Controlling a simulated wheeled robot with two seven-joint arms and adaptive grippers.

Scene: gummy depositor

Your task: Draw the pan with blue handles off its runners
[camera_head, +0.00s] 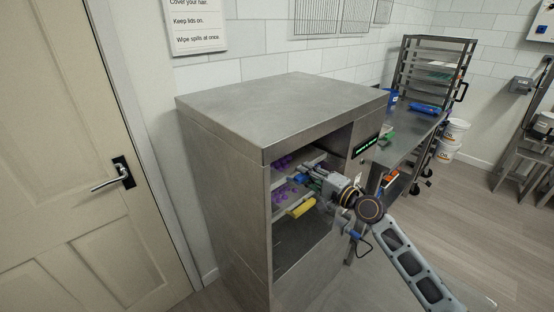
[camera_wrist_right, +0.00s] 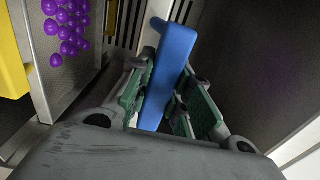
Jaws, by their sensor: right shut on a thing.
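The steel cabinet (camera_head: 225,165) has an open front with pans of purple pieces on two levels inside. The blue handle (camera_head: 301,179) is at the front of the upper pan (camera_head: 303,161); it shows large in the right wrist view (camera_wrist_right: 169,62). My right gripper (camera_head: 315,178) is at the cabinet opening, its green-padded fingers (camera_wrist_right: 157,103) shut on the blue handle, one on each side. The pan behind the handle is mostly hidden. A lower pan has a yellow handle (camera_head: 302,207), also at the left edge of the right wrist view (camera_wrist_right: 10,62). My left gripper is not in view.
The cabinet's right wall and green display (camera_head: 367,145) are close to my right arm. A steel table (camera_head: 410,128) with blue and green items stands behind it, with a rack (camera_head: 433,65) farther back. The floor (camera_head: 480,205) at the right is open.

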